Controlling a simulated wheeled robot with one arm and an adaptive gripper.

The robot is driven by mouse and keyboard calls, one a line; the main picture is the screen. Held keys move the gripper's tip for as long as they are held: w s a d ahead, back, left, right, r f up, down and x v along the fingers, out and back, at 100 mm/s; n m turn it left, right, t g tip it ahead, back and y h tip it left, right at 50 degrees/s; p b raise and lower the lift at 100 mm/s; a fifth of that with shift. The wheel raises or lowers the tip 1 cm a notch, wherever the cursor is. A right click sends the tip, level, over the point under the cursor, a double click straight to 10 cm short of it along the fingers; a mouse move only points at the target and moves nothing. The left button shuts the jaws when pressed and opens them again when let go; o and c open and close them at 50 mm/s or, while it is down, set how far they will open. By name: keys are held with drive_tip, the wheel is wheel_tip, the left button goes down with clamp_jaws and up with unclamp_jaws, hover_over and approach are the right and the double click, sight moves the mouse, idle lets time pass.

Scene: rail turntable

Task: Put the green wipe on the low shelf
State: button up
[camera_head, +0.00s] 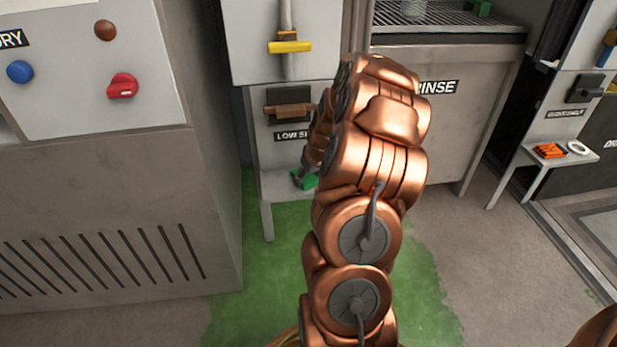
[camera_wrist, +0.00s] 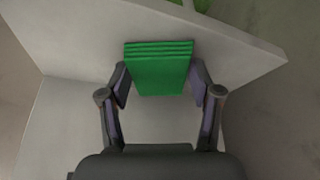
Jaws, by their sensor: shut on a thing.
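The green wipe (camera_wrist: 158,72) is a folded green stack between the two fingers of my gripper (camera_wrist: 159,85) in the wrist view. The fingers are shut on its left and right sides. In the head view the wipe (camera_head: 305,180) is a small green patch at the low shelf (camera_head: 268,185), beneath the "LOW SH..." label. In the wrist view the pale shelf surface (camera_wrist: 60,120) lies under the wipe and gripper. I cannot tell whether the wipe touches it. My copper arm hides the right part of the shelf in the head view.
A grey cabinet (camera_head: 110,220) stands close on the left. The rinse unit (camera_head: 460,120) is behind my arm on the right. A small side shelf (camera_head: 530,158) holds an orange stack (camera_head: 549,151) and a white ring (camera_head: 577,148). Green floor (camera_head: 275,285) lies in front of the low shelf.

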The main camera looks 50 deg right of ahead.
drive_tip(key=shift+f, duration=0.15)
drive_tip(key=o, duration=1.1)
